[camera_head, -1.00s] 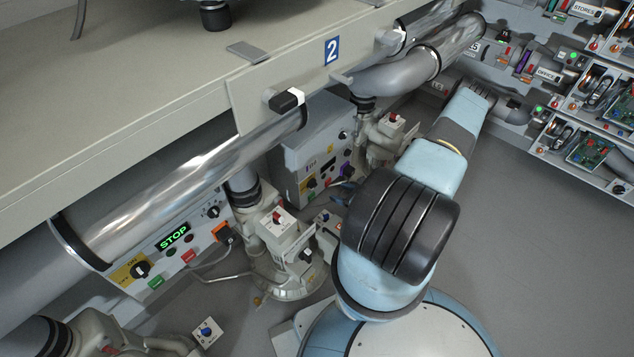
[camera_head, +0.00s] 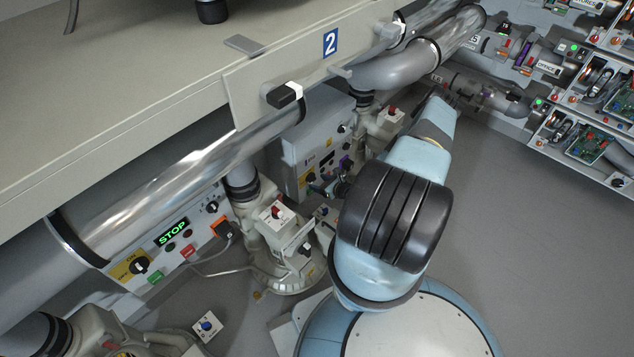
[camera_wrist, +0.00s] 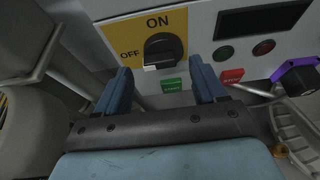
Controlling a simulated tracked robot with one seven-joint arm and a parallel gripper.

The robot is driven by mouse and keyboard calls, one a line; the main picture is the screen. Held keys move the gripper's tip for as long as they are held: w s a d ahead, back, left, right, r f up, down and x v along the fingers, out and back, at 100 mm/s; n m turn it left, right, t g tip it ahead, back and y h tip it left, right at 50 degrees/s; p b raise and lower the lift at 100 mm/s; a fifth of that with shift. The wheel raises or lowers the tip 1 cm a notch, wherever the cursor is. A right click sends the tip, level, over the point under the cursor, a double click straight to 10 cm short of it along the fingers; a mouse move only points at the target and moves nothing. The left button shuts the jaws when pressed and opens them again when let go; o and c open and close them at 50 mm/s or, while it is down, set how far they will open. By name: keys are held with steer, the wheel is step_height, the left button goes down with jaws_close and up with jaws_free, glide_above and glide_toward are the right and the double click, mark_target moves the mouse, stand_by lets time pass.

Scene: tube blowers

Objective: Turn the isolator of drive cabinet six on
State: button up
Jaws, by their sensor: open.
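The isolator is a black rotary knob (camera_wrist: 163,46) on a yellow plate (camera_wrist: 126,29) marked ON at the top and OFF at the left. A white patch shows at the knob's lower edge; I cannot tell which mark it is set to. The plate sits on a grey cabinet (camera_head: 309,143) with a purple plug; no cabinet number is readable. My gripper (camera_wrist: 164,84) is open and empty, its two blue fingers apart below the knob, not visibly touching it. In the head view my gripper (camera_head: 325,185) is in front of the cabinet's lower part, partly hidden by my arm.
A green button (camera_wrist: 172,85) and a red button (camera_wrist: 232,75) sit near the fingers. The purple plug (camera_wrist: 295,74) and its cable are at the right. Another cabinet showing STOP (camera_head: 173,232) stands nearer. A pale blower (camera_head: 280,235) stands between. Large metal pipes (camera_head: 190,180) run above.

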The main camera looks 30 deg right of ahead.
mark_target(312, 178)
steer(key=shift+x, duration=1.05)
steer(key=shift+c, duration=0.3)
steer(key=c, duration=0.9)
steer(key=shift+w+d, duration=0.1)
steer(key=shift+c, duration=0.5)
